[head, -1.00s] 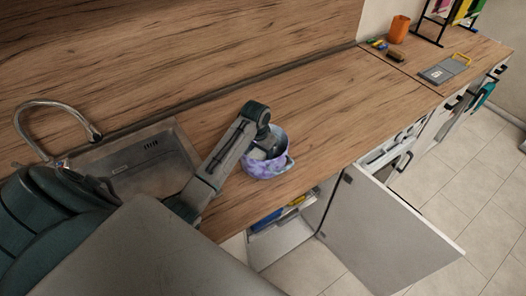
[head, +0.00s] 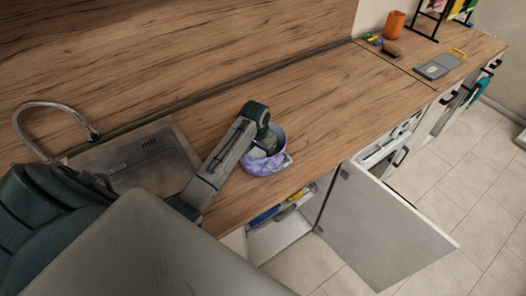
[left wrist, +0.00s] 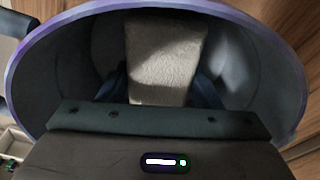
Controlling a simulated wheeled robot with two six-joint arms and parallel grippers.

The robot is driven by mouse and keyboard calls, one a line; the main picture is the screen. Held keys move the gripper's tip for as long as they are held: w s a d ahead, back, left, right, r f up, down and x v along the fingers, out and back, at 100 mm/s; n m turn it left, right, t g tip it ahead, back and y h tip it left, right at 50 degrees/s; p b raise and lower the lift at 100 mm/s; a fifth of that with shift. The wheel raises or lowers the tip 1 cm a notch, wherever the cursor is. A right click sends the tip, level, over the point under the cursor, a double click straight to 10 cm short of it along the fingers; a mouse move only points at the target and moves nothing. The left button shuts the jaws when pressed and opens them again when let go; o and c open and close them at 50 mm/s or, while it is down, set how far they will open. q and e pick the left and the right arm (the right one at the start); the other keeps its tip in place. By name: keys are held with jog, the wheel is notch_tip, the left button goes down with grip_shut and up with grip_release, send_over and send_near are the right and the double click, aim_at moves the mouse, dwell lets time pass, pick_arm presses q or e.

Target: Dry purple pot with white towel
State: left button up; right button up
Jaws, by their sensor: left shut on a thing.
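The purple pot (head: 258,167) stands upright on the wooden counter, to the right of the sink, with a handle at its right side. My left gripper (head: 265,145) reaches down into the pot from above; its fingertips are hidden there in the head view. In the left wrist view the pot's grey-blue inner wall (left wrist: 251,62) and purple rim surround my left gripper (left wrist: 162,98). The gripper is shut on the white towel (left wrist: 165,58), a pale folded piece inside the pot. Whether the towel touches the pot's inside is unclear. My right gripper is not in view.
The sink (head: 145,165) with a curved tap (head: 55,106) lies at the left. A cabinet door (head: 380,225) hangs open below the counter's front edge. An orange cup (head: 395,24) and a grey board (head: 438,66) stand far right.

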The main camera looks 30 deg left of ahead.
pick_arm(q)
jog(key=shift+a, duration=0.75)
jog(key=shift+d, duration=1.3)
jog(key=shift+a, duration=1.2)
jog(key=shift+d, duration=0.15)
jog(key=shift+a, duration=0.2)
jog(key=shift+d, duration=1.3)
jog(key=shift+a, duration=1.3)
jog(key=shift+d, duration=1.3)
jog(key=shift+w+a, duration=0.1)
jog(key=shift+a, duration=1.25)
